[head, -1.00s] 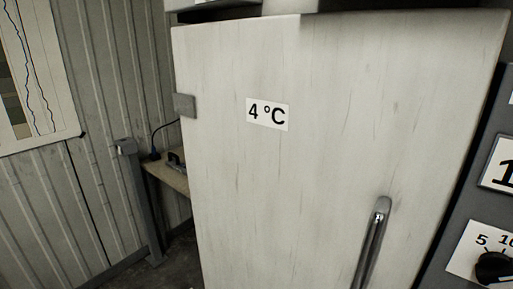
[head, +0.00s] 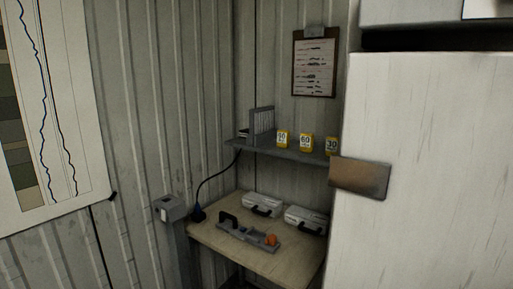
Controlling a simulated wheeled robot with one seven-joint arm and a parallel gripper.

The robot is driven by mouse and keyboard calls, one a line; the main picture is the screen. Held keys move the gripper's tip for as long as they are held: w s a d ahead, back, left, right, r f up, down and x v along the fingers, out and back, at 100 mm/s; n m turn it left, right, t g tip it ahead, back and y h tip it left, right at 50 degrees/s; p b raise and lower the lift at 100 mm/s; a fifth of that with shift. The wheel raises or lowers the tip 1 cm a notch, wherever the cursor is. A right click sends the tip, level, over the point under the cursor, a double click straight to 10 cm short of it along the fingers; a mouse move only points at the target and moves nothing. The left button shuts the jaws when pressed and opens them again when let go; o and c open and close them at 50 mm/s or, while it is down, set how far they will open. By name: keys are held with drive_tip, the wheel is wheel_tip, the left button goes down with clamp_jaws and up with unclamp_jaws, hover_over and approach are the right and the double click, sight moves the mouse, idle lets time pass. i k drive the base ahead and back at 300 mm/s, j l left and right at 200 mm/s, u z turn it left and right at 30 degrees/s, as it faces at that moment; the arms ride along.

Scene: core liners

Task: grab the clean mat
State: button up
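No clean mat shows in the head view. My gripper is not in view either. A wooden bench (head: 240,258) stands in the corner, partly hidden by a white fridge. On it lie two light cases with dark handles, one on the left (head: 262,204) and one on the right (head: 305,219). A grey tool with a dark handle and an orange knob (head: 248,233) lies in front of them.
The white fridge (head: 430,170) with a hinge plate (head: 359,178) fills the right side. A wall shelf (head: 290,149) holds yellow labelled boxes (head: 305,142) and a grey rack. A clipboard (head: 314,65) hangs above.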

sight(261, 120)
drive_tip(key=i+j, duration=1.6)
drive_tip(key=j, duration=0.15)
